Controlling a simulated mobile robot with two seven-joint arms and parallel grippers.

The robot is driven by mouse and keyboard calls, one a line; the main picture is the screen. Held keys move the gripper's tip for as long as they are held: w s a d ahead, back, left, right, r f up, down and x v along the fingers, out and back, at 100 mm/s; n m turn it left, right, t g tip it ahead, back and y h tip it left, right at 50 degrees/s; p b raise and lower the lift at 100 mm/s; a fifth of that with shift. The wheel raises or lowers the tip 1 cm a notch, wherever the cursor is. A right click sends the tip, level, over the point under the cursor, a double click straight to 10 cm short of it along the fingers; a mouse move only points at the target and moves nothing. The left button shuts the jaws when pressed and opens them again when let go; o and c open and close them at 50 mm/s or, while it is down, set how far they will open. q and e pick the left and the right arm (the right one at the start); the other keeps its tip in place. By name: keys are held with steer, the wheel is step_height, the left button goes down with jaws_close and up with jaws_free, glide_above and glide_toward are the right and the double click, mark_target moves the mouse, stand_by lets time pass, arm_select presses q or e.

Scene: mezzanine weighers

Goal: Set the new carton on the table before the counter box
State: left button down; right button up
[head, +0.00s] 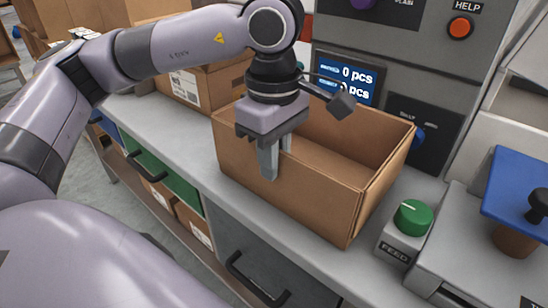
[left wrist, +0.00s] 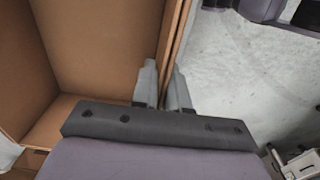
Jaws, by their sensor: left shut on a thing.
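The new carton (head: 300,187) is an open, empty brown cardboard box, upright at the grey table (head: 192,140), in front of the counter box. I cannot tell whether its bottom touches the table. My left gripper (head: 271,165) comes down from above and is shut on the carton's near wall, one finger outside and one inside. In the left wrist view the wall runs between the fingers (left wrist: 163,88), with the carton's inside (left wrist: 100,45) at left. The grey counter box (head: 395,65) has a display reading 0 pcs. My right gripper is not in view.
A closed carton (head: 205,85) with a label stands left of the new carton. A green FEED knob (head: 413,216) sits close at its right, beside a machine with a blue plate (head: 520,190). Drawers with black handles (head: 250,280) are below the table's front edge.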

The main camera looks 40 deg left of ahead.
arm_select(q)
steer(key=c, duration=1.6)
jaws_free()
steer(key=shift+f, duration=0.15)
steer(key=o, duration=0.5)
steer(key=shift+c, duration=0.2)
steer(key=shift+r, duration=0.2)
